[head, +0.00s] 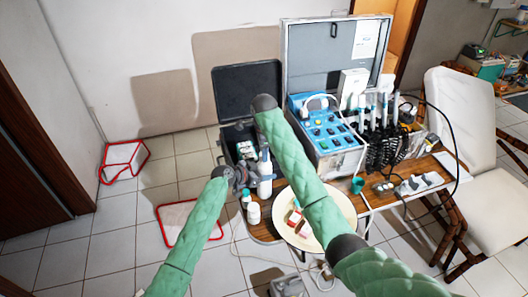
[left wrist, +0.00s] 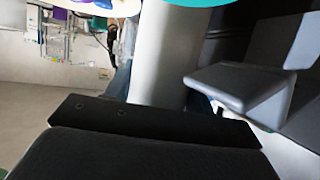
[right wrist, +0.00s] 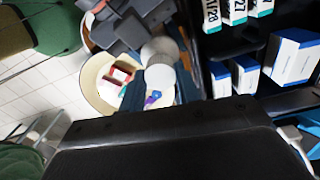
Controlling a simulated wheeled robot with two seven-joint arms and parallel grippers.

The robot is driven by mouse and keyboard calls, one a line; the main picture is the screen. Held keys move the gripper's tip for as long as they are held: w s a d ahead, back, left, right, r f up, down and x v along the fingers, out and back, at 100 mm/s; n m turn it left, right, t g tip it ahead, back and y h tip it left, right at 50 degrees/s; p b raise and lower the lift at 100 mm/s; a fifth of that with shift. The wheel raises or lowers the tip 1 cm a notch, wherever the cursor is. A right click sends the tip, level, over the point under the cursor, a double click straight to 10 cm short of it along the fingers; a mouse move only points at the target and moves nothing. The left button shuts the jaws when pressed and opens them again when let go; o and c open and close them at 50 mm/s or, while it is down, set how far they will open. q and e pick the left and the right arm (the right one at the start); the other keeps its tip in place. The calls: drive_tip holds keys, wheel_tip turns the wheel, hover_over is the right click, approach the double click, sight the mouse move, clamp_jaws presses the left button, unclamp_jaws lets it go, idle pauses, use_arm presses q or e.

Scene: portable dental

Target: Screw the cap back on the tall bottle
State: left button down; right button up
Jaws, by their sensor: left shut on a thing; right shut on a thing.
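The tall white bottle (head: 265,188) stands upright near the table's left edge, by the open black case. My left gripper (head: 246,178) is shut on its side from the left; the white bottle body (left wrist: 165,60) also shows large beside a grey finger in the left wrist view. My right gripper (head: 263,148) points down over the bottle top and is shut, with its fingers largely hidden by my arm. In the right wrist view a pale round piece (right wrist: 160,50) shows by the fingers. It looks like the cap, but I cannot tell whether it touches the bottle's neck.
Two small white bottles (head: 253,213) stand in front. A round tray (head: 335,238) with small red and white boxes lies to the right, under my right forearm. The blue dental unit (head: 325,125) and a teal cup (head: 357,185) are further right. The case (right wrist: 225,50) holds several boxes.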

drive_tip(key=m, duration=0.4)
drive_tip(key=shift+a+r, duration=0.1)
drive_tip(key=shift+a, duration=0.1)
drive_tip(key=m, duration=0.5)
drive_tip(key=shift+w+d, duration=0.1)
drive_tip(key=shift+d, duration=0.15)
drive_tip(key=o, duration=0.9)
drive_tip(key=shift+c, duration=0.2)
